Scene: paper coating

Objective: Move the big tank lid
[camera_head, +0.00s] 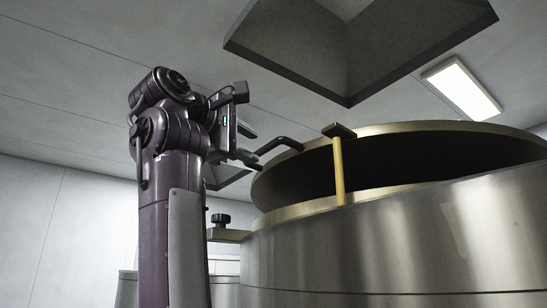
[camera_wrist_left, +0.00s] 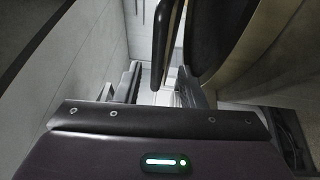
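The big steel tank (camera_head: 360,245) fills the right of the head view, with a brass rim. Above it the lid (camera_head: 430,128) shows as a brass edge around a dark area; it looks raised and tilted, though the exact gap is hard to judge. A black bent handle (camera_head: 280,145) sticks out from its left side. My left gripper (camera_head: 247,145) is beside the handle's outer end. In the left wrist view the gripper's fingers (camera_wrist_left: 158,88) are apart, and a dark bar (camera_wrist_left: 167,45), likely the handle, shows between or just beyond them. My right gripper is not in view.
A yellow upright bar (camera_head: 339,170) with a dark top stands at the tank's front rim. A black knob (camera_head: 221,220) is left of the tank, behind my left arm. A square dark ceiling duct (camera_head: 345,85) hangs above.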

